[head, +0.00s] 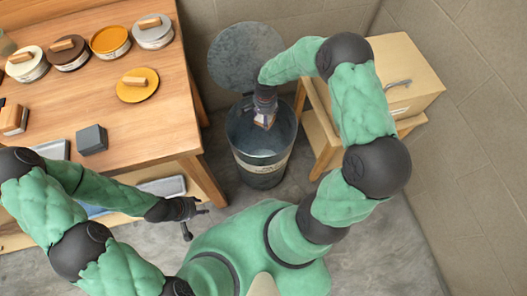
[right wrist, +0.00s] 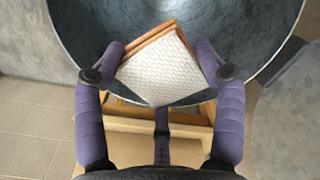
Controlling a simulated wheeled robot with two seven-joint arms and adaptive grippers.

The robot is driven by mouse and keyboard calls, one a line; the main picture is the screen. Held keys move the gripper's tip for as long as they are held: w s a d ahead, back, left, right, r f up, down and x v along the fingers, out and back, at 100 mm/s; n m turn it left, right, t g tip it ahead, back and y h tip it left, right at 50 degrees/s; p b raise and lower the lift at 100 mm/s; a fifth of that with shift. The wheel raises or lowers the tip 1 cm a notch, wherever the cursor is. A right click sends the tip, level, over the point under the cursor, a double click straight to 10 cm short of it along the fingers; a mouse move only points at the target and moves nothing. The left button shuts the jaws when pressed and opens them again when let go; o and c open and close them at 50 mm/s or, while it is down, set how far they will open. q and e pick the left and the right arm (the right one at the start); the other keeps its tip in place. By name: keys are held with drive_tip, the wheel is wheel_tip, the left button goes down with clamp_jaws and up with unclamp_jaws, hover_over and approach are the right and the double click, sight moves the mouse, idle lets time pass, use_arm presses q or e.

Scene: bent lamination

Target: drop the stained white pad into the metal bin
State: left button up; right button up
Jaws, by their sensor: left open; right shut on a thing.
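The metal bin (head: 262,150) is a dark, round, open container on the floor at the right end of the wooden table. Its round lid (head: 243,55) is raised behind it. My right gripper (head: 265,117) is over the bin's mouth, pointing down, shut on the white pad. In the right wrist view the pad (right wrist: 160,75) is a quilted white block with brown-stained edges, held between the two purple fingers. The dark bin interior (right wrist: 90,35) shows behind it. My left gripper (head: 190,212) is open and empty near the table's front right corner.
The wooden table (head: 130,75) holds several round tins, a yellow lid (head: 138,85) with a wooden block, and a dark grey block (head: 92,139). A wooden stand with a light box (head: 400,75) is right of the bin. Clear floor lies at the lower right.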

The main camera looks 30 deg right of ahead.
drive_tip(key=o, duration=1.1)
drive_tip(key=shift+r, duration=0.1)
wheel_tip(320, 180, up, 12)
idle(0.4)
